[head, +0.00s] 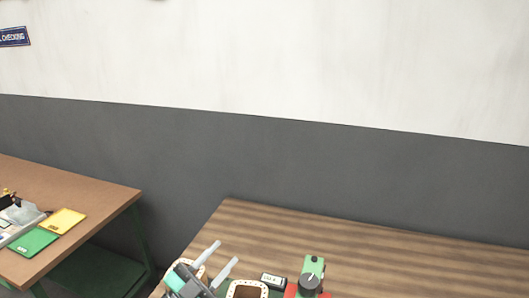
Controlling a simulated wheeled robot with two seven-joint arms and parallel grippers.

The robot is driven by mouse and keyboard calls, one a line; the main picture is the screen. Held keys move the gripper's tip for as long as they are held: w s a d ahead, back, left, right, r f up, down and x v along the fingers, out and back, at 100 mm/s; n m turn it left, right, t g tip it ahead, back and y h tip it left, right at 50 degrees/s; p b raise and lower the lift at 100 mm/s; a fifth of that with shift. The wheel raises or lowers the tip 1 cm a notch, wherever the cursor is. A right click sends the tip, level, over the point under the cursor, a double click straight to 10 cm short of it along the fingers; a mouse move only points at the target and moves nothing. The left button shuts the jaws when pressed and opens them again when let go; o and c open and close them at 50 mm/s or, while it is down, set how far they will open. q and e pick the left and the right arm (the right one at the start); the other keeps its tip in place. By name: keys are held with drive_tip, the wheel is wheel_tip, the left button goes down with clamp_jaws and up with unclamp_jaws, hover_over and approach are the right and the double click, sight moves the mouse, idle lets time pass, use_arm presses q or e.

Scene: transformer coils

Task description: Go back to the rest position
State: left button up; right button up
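My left gripper (226,251) is at the bottom of the head view, over the near part of the striped wooden table (340,238). Its two light grey fingers are spread apart, pointing up and right in the picture, with nothing seen between them. A coil with a pale, dotted rim and dark brown inside (247,290) is just right of the gripper, cut off by the bottom edge. Another pale-rimmed part (187,263) shows partly behind the gripper. My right gripper is not in view.
A green and red device with a dark knob (312,270) stands right of the coil, beside a small black-and-white part (272,280). A brown side table (85,195) at left holds yellow (63,221) and green folders (33,242). The striped table's far and right parts are clear.

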use_arm(q)
drive_tip(key=s+a+f+n+y, duration=0.4)
drive_tip(key=a+f+n+y, duration=0.9)
drive_tip(key=y, duration=0.4)
drive_tip(key=s+f+n+g+h, duration=0.1)
drive_tip(key=s+f+g, duration=0.5)
drive_tip(key=s, duration=0.4)
drive_tip(key=s+f+g, duration=0.6)
drive_tip(key=s, duration=0.5)
wheel_tip(320, 180, down, 31)
drive_tip(key=g, duration=0.2)
drive_tip(key=s+a+f, duration=0.1)
drive_tip(key=s+f, duration=0.9)
drive_tip(key=s+a+f+g, duration=0.1)
drive_tip(key=s+a+f, duration=0.1)
drive_tip(key=s+f, duration=0.7)
drive_tip(key=shift+s+a+f+m, duration=0.25)
drive_tip(key=shift+s+f+m, duration=0.1)
drive_tip(key=shift+s, duration=0.2)
